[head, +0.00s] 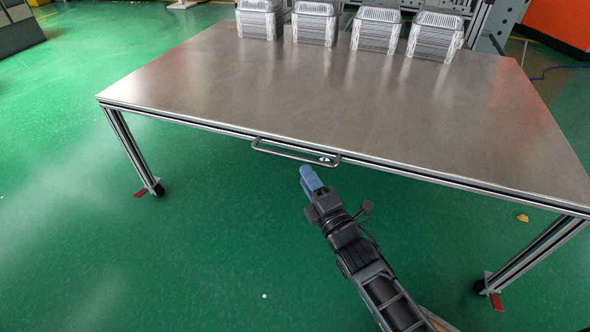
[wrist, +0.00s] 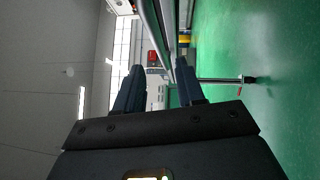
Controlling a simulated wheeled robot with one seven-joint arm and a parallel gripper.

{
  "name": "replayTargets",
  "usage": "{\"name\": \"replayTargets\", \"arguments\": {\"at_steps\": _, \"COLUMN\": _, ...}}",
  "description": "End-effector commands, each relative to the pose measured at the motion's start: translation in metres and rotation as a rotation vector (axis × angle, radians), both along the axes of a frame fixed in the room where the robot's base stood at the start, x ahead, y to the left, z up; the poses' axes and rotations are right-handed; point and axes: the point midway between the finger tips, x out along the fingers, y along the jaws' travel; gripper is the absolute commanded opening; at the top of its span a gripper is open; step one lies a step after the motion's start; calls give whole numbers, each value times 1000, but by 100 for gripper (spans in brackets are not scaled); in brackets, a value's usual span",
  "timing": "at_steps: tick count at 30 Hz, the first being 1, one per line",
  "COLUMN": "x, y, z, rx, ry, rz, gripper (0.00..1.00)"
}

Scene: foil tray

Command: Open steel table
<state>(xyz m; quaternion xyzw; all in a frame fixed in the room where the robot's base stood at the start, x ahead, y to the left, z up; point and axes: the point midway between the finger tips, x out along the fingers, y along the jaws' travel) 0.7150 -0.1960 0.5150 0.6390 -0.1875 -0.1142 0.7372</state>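The steel table (head: 330,85) has a broad brushed-metal top on aluminium profile legs. A thin grey bar handle (head: 290,155) is fixed to its front edge, with a small round lock-like part (head: 325,160) near its right end. My gripper (head: 307,172) has blue fingers and is just below and in front of the right part of the handle. In the wrist view, my gripper (wrist: 156,85) is open, with a gap between its two fingers. Long metal bars of the table edge (wrist: 168,25) run ahead of that gap. I cannot tell whether the fingers touch the handle.
Several stacks of foil trays (head: 376,30) stand along the table's back edge. The left front leg (head: 133,150) and right front leg (head: 535,255) rest on dark feet. The green floor (head: 190,255) in front is mostly clear. An orange block (head: 560,22) stands at the back right.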

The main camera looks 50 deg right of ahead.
Motion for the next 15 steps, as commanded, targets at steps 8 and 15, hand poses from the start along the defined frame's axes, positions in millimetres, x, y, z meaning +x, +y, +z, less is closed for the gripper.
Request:
{"name": "replayTargets", "arguments": {"at_steps": 8, "x": 30, "y": -16, "z": 2, "rx": -24, "ry": 3, "rz": -6, "gripper": 38}}
{"name": "replayTargets", "arguments": {"at_steps": 15, "x": 61, "y": -31, "z": 7, "rx": -22, "ry": 3, "rz": -7, "gripper": 38}}
